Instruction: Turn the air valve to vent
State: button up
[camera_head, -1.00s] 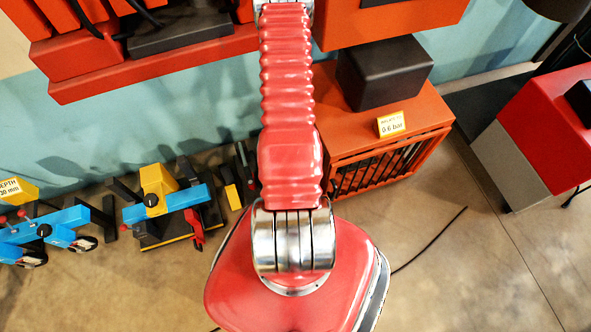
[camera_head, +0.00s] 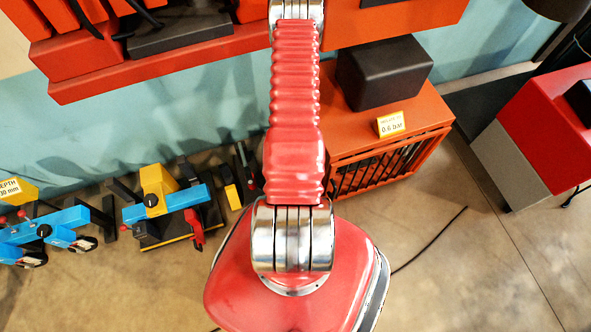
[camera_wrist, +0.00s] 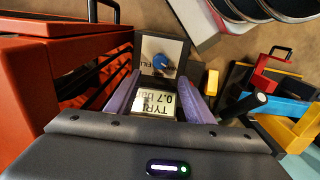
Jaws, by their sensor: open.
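My gripper (camera_wrist: 158,75) has two purple fingers, spread apart. The knob appears between and just beyond the fingertips; I cannot tell if they touch it. A pale sign (camera_wrist: 156,103) reading "TYRE 0.7 bar", upside down, shows between the fingers. In the head view my gripper is out of frame and the knob is not seen.
An orange slatted cabinet (camera_head: 350,145) carries a black box (camera_head: 385,72) and a "0.6 bar" sign (camera_head: 390,124). Blue and yellow tools (camera_head: 165,200) stand by the wall at left. A red and grey block (camera_head: 535,140) stands at right. The floor between is mostly clear.

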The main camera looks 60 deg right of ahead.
jog(key=shift+f, duration=6.05)
jog(key=shift+c, duration=0.6)
jog(key=c, duration=0.9)
